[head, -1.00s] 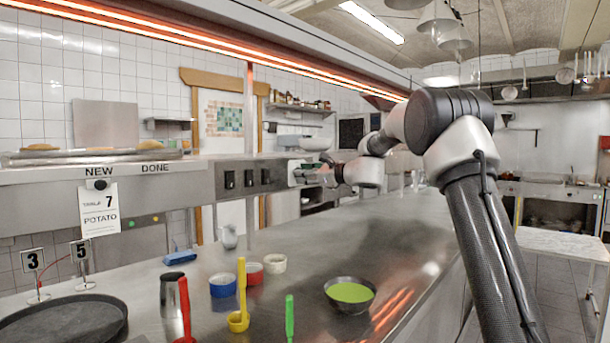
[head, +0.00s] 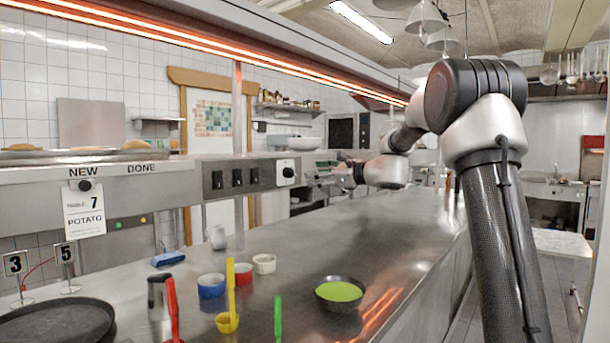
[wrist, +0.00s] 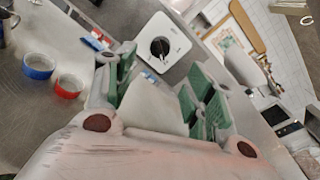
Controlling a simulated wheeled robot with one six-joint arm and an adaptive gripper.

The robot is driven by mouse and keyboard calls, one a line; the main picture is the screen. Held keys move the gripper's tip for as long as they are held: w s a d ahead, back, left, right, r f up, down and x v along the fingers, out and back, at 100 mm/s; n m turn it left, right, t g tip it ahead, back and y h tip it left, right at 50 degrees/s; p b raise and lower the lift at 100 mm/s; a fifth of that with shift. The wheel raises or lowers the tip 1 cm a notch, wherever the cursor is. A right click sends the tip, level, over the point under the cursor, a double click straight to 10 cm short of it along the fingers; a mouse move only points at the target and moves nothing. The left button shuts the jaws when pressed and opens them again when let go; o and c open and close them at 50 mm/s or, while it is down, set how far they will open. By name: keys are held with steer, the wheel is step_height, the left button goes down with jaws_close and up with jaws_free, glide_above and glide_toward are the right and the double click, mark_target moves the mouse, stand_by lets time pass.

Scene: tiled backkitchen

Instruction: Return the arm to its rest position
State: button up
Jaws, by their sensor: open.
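My arm rises on the right of the head view and reaches over the counter. My gripper (head: 325,180) hangs in the air above the far part of the counter, right of the wall panel's dial. In the wrist view my gripper (wrist: 158,85) shows its two green-padded fingers spread apart. No held object can be made out between them. The white plate with a black dial (wrist: 160,47) lies beyond the fingertips, apart from them; it also shows in the head view (head: 288,172).
The steel counter (head: 290,243) holds a bowl of green liquid (head: 340,291), a blue cup (head: 211,286), a red cup (head: 243,274), a white cup (head: 264,264), upright utensils and a dark round tray (head: 55,322). A shelf (head: 95,177) runs along the left. Air around the arm looks clear.

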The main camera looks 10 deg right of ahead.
steer(key=shift+v, duration=0.95)
steer(key=s+d+f+n+g+h, duration=0.25)
steer(key=s+f+n+g, duration=0.7)
steer(key=s+f, duration=0.75)
steer(key=s+d+n+h, duration=0.2)
steer(key=s+n+h, duration=0.2)
steer(key=s, duration=1.1)
steer(key=s+d+n+h, duration=0.2)
steer(key=s+n+h, duration=0.2)
steer(key=s+n, duration=0.5)
steer(key=shift+s+d+r+n, duration=0.2)
steer(key=shift+s+d+n, duration=0.15)
steer(key=shift+s, duration=2.7)
